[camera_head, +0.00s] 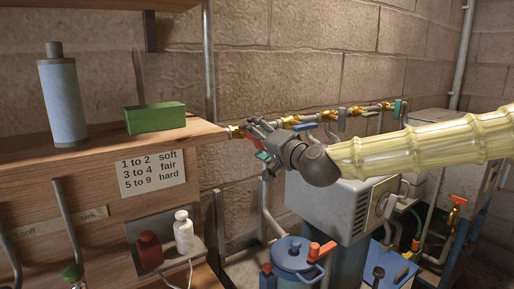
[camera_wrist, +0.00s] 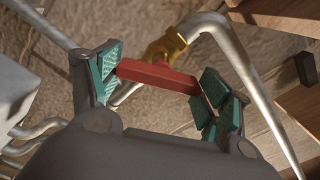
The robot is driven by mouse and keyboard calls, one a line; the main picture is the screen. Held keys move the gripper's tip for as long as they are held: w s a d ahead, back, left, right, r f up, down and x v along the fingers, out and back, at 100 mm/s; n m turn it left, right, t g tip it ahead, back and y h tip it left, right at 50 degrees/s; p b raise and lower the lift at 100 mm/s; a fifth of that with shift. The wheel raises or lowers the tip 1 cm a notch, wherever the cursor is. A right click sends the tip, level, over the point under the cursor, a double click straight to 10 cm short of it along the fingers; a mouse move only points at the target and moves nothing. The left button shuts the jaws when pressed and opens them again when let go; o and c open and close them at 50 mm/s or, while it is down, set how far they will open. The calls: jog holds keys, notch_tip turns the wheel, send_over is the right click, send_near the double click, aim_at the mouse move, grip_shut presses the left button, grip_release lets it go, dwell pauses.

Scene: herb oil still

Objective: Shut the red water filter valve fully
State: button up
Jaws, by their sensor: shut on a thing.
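The red valve handle (camera_wrist: 158,76) is a flat bar in the wrist view, in front of a brass valve body (camera_wrist: 167,46) on a grey pipe. My gripper (camera_wrist: 160,80) is shut on the bar, with a green pad at each of its ends. In the head view my gripper (camera_head: 259,138) is at the left end of the brass valve row, by the wooden shelf. Only a little of the red handle (camera_head: 254,143) shows there, behind my fingers. I cannot tell the valve's exact angle from these views.
Other brass valves (camera_head: 327,115) run along the wall to the right, with a blue handle (camera_head: 304,127) close to my gripper. The wooden shelf (camera_head: 200,133) bears a green block (camera_head: 155,117) and a grey-blue bottle (camera_head: 63,100). A grey box (camera_head: 335,205) stands below my arm.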

jog(key=shift+f+m+b, duration=0.1)
jog(key=shift+m+b, duration=1.7)
jog(key=shift+m, duration=1.2)
jog(key=o, duration=1)
jog(key=shift+o, duration=0.2)
jog(key=shift+s, duration=0.1)
jog(key=v, duration=1.2)
